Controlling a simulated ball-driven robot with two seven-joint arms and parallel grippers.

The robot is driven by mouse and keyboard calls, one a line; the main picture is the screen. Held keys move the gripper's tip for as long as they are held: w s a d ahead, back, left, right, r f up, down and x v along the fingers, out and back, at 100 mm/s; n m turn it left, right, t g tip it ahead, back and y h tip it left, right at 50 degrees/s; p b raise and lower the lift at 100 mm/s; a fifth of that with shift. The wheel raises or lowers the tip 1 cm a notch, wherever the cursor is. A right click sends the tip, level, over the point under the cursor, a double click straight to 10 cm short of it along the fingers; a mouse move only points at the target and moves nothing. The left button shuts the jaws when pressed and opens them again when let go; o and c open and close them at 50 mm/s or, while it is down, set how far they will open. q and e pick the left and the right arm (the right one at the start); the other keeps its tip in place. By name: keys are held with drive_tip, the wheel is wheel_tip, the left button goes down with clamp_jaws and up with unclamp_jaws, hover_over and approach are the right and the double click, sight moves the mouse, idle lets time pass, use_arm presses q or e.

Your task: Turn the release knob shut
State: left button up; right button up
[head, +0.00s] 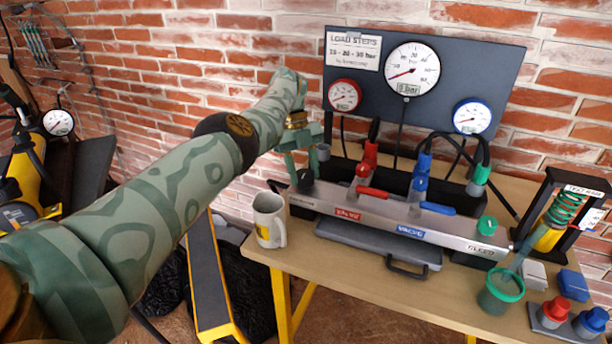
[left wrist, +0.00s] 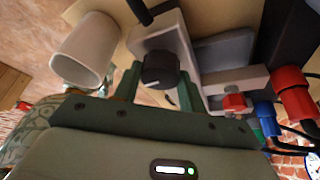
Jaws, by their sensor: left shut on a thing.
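The release knob (head: 305,179) is a dark round knob at the left end of the grey metal manifold (head: 395,219). In the left wrist view the black knob (left wrist: 160,69) sits between my two green fingers, with a pale mark on its face. My left gripper (head: 301,166) reaches down onto it from above and is shut on it; it also shows in the left wrist view (left wrist: 158,88). My fingers partly cover the knob in the head view. My right gripper is not in view.
A white mug (head: 269,220) stands close left of the knob at the table's edge. Red (head: 372,192) and blue (head: 437,208) valve levers lie along the manifold. Gauges, including a large white one (head: 411,69), hang on the dark panel behind. A green-rimmed cup (head: 501,291) stands at front right.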

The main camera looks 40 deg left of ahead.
use_arm(q)
drive_tip(key=shift+m+g+b, duration=0.3)
drive_tip(key=shift+m+b, duration=0.2)
drive_tip(key=shift+m, duration=0.2)
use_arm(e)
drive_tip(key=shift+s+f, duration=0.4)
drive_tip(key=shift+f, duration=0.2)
